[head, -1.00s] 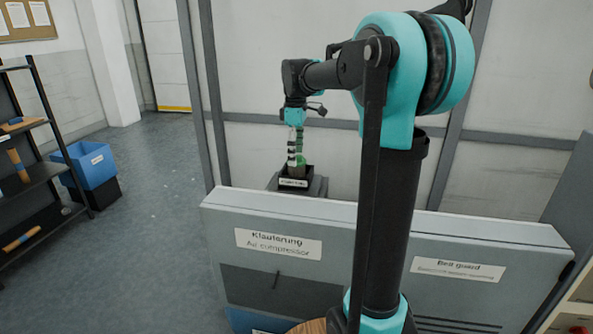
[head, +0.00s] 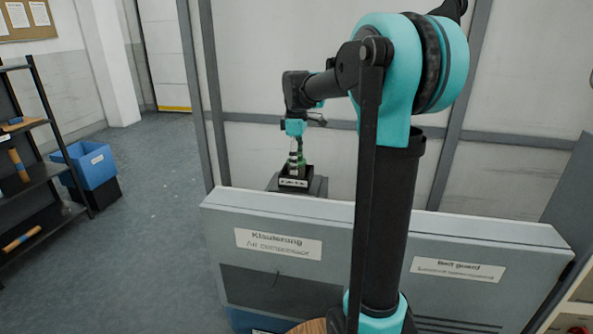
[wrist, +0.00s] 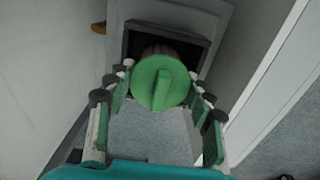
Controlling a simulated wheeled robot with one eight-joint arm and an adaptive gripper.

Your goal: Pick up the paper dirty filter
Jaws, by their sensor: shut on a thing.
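The filter (wrist: 150,82) has a round green end cap with a raised bar across it, and a greyish-brown body below. In the wrist view it stands in a dark square holder (wrist: 197,49). My gripper (wrist: 160,72) has its fingers on both sides of the filter and is shut on it near the cap. In the head view my gripper (head: 296,160) points down into the dark holder (head: 293,183) behind the grey cabinet. Only a bit of green shows there, and the filter's lower part is hidden in the holder.
A long grey cabinet labelled air compressor and belt guard (head: 390,215) stands in front of the holder. A wall (head: 265,70) is close behind. At left are a shelf rack (head: 40,170) and a blue bin (head: 90,165); the floor between is clear.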

